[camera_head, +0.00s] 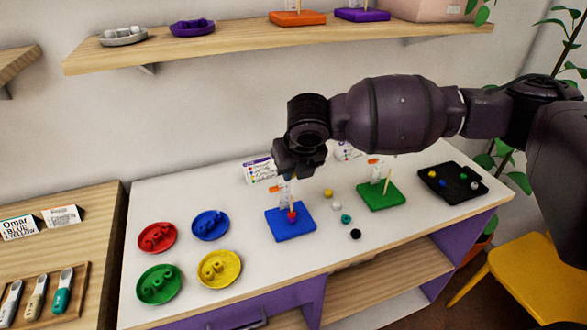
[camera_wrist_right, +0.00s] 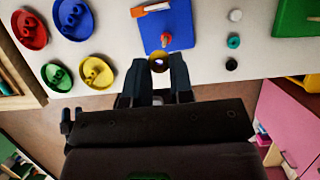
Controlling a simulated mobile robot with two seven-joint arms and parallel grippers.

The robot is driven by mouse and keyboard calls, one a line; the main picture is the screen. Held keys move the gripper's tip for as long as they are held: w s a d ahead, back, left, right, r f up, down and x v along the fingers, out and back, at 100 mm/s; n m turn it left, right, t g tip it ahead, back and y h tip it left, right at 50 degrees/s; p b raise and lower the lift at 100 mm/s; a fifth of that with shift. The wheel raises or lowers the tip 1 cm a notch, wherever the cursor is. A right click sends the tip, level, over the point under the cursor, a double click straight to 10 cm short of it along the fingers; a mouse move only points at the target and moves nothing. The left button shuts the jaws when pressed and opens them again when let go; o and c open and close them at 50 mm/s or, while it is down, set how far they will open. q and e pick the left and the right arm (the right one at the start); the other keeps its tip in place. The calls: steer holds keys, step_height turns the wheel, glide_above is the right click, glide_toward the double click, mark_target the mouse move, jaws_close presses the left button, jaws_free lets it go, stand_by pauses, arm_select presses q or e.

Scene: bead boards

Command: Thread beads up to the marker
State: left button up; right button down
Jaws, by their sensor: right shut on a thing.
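My right gripper (camera_head: 291,176) is above the back of the blue board (camera_head: 281,226), also in the right wrist view (camera_wrist_right: 158,72). It is shut on a small bead (camera_wrist_right: 158,62), which shows a yellowish rim and a dark bluish middle; its exact colour is hard to tell. A red bead (camera_head: 292,215) is low on the blue board, and its rod is hard to make out. A clear upright with an orange marker (camera_wrist_right: 151,8) stands at the board's back. Loose yellow (camera_head: 328,193), white (camera_head: 336,206), teal (camera_head: 346,219) and black (camera_head: 355,234) beads lie right of the board.
Red, blue (camera_head: 210,225), green and yellow dishes of beads stand at left on the white table. A green board (camera_head: 381,196) with a rod and a black tray (camera_head: 452,183) of beads stand at right. A wooden shelf (camera_head: 250,47) hangs above.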

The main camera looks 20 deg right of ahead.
mark_target(292, 200)
steer(key=shift+f+b, duration=0.6)
steer(key=shift+f, duration=0.2)
arm_select(q)
step_height(292, 200, down, 4)
steer(key=b, duration=0.2)
steer(key=shift+d+f+b, duration=0.1)
steer(key=shift+b, duration=0.3)
arm_select(e)
step_height(292, 200, down, 3)
steer(key=shift+f, duration=0.1)
arm_select(q)
steer(key=shift+s+f, duration=0.1)
steer(key=shift+s, duration=0.1)
steer(key=shift+w+r+p, duration=0.1)
steer(key=shift+r+p, duration=0.35)
steer(key=shift+r, duration=0.05)
steer(key=shift+r, duration=0.15)
arm_select(e)
steer(key=shift+f, duration=0.65)
steer(key=shift+f, duration=1)
stand_by(0.6)
